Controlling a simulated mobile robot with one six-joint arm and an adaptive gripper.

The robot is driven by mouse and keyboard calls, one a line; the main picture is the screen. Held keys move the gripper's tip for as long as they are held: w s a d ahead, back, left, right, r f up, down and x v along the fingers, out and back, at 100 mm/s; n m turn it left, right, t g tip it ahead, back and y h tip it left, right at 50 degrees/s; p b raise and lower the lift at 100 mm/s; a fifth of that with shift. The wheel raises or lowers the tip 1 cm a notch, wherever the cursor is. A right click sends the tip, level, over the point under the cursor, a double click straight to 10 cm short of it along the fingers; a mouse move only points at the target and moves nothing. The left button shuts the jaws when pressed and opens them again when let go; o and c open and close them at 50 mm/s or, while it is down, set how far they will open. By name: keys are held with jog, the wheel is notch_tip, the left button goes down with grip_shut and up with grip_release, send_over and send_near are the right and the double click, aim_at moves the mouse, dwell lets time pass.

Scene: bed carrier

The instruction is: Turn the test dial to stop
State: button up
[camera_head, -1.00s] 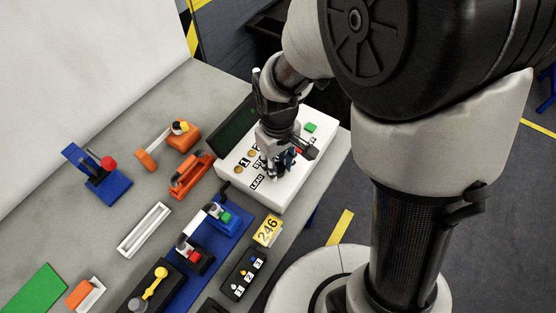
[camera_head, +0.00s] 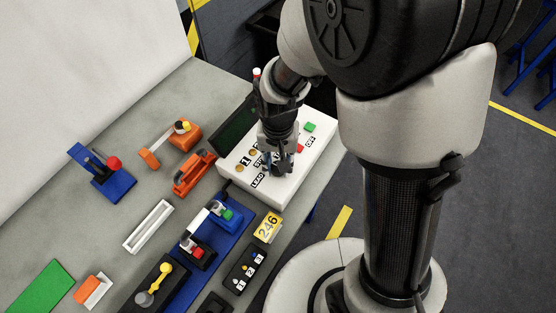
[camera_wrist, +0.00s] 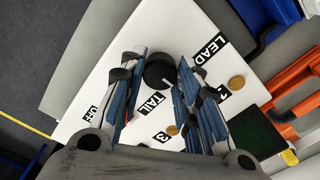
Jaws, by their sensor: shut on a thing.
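The white test box (camera_head: 300,175) sits at the table's right edge, with printed labels and a green button (camera_head: 310,127) on top. The round black dial (camera_wrist: 158,70) shows in the wrist view between my fingertips, near the TAIL label (camera_wrist: 152,103) and the LEAD label (camera_wrist: 208,50). My gripper (camera_head: 278,168) points down over the box top. It also shows in the wrist view (camera_wrist: 157,68), its blue-padded fingers on both sides of the dial, shut on it. The head view hides the dial behind my gripper.
A dark screen (camera_head: 234,128) stands along the box's back-left side. An orange clamp (camera_head: 194,173), a blue lever fixture (camera_head: 100,175) and a blue base with toggle clamps (camera_head: 225,235) stand left of the box. A yellow 246 tag (camera_head: 267,228) lies in front.

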dwell(0.3)
jog(key=o, duration=1.1)
jog(key=shift+r, duration=6.05)
